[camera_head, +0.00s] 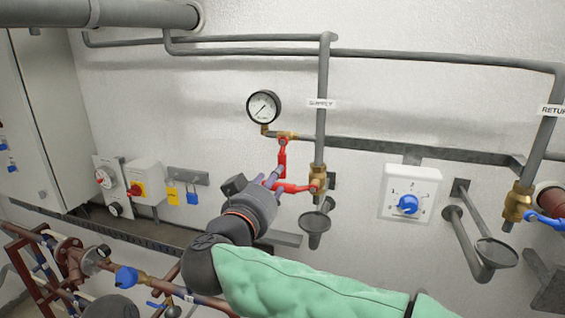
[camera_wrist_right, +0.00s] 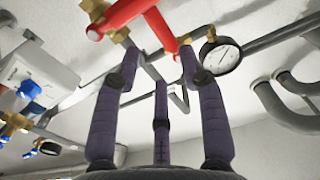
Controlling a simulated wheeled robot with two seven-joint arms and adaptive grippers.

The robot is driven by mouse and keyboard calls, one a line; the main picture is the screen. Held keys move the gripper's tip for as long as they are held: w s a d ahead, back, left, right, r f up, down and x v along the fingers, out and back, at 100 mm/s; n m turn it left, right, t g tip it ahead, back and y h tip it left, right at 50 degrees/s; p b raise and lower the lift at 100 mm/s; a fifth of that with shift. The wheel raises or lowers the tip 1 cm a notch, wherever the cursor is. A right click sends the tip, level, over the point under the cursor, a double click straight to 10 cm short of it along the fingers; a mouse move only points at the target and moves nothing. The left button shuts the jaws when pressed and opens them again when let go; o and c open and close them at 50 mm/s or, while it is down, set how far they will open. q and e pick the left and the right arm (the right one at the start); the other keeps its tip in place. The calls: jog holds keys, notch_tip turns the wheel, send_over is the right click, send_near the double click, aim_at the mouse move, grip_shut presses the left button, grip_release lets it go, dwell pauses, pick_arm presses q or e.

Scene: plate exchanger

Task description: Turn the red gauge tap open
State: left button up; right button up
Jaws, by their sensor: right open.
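The red gauge tap (camera_head: 282,155) hangs from a brass fitting just below the round pressure gauge (camera_head: 264,107) in the head view. Its handle points down. In the right wrist view the red tap (camera_wrist_right: 161,30) shows between the tips of two fingers, and the gauge (camera_wrist_right: 220,57) is to its right. My right gripper (camera_head: 275,179) is open, with its fingers close below the tap handle. Whether they touch it I cannot tell.
A second red lever (camera_head: 297,187) sits right beside my right gripper, on the brass supply valve (camera_head: 318,180). It looms large in the wrist view (camera_wrist_right: 128,12). A white box with a blue knob (camera_head: 408,204) is to the right. Pipes run above.

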aim_at(283, 182)
jog(key=p+x, duration=0.1)
jog(key=x, duration=0.7)
jog(key=shift+f, duration=0.1)
grip_shut()
